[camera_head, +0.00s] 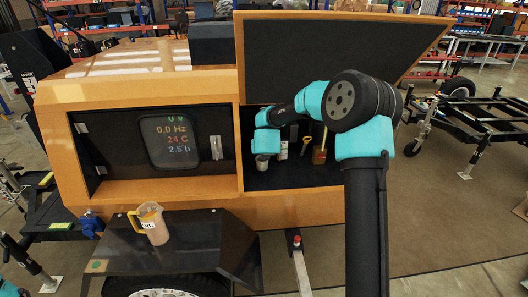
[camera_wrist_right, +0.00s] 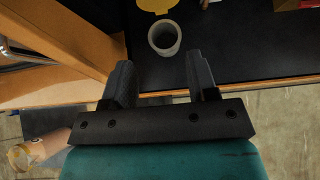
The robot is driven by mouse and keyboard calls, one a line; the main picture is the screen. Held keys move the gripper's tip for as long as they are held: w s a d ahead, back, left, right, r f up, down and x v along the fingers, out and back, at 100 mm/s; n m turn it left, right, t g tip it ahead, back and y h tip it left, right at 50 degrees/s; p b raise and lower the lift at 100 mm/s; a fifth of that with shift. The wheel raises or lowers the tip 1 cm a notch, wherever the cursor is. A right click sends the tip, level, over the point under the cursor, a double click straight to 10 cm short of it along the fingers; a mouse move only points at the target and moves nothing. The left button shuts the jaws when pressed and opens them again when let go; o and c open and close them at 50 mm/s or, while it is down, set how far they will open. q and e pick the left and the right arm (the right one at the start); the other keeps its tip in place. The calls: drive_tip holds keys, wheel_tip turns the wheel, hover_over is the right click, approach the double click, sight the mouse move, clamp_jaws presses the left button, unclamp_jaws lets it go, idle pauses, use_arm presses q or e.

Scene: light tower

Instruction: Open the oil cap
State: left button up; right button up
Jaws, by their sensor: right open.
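A grey, round, hollow-topped filler neck (camera_wrist_right: 164,38) stands on the dark compartment floor. It also shows in the head view (camera_head: 262,164). A flat yellow piece (camera_wrist_right: 156,5), possibly the oil cap, shows just beyond the neck and is cut off by the picture's top edge. I cannot tell whether it is joined to the neck. My right gripper (camera_wrist_right: 160,62) is open and empty, its fingers pointing at the neck with one to each side, apparently short of it. In the head view my right arm reaches into the open compartment. My left gripper is out of view.
An oil jug (camera_head: 152,224) with a yellow handle stands on the black fender. A yellow-handled item (camera_head: 306,144) stands deeper in the compartment. The orange compartment wall (camera_wrist_right: 62,38) is close on the left. The raised door (camera_head: 335,50) hangs above my right arm.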

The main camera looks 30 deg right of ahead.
drive_tip(key=shift+s+a, duration=0.25)
drive_tip(key=shift+s, duration=0.25)
drive_tip(key=shift+s+a, duration=0.2)
drive_tip(key=shift+s, duration=0.25)
drive_tip(key=shift+f, duration=0.1)
drive_tip(key=s+a+f+n+g+y, duration=0.1)
drive_tip(key=s+a+f+n, duration=0.35)
drive_tip(key=f+n, duration=0.25)
drive_tip(key=s+a+f+n+g+y, duration=0.1)
drive_tip(key=s+a+f+n+y, duration=0.15)
drive_tip(key=s+f+n, duration=0.4)
drive_tip(key=s+a+f+n+g+y, duration=0.1)
drive_tip(key=s+a+f+n, duration=0.25)
drive_tip(key=f+n, duration=0.5)
drive_tip(key=s+a+f+n+g+y, duration=0.2)
drive_tip(key=s+a+f+n, duration=0.2)
drive_tip(key=s+n, duration=0.4)
drive_tip(key=s+a+f+n+g+y, duration=0.1)
drive_tip(key=s+a+f+n+g, duration=0.2)
drive_tip(key=s+n, duration=0.6)
drive_tip(key=s+a+f, duration=0.1)
drive_tip(key=a+f, duration=0.1)
drive_tip(key=a, duration=0.1)
drive_tip(key=shift+y, duration=0.35)
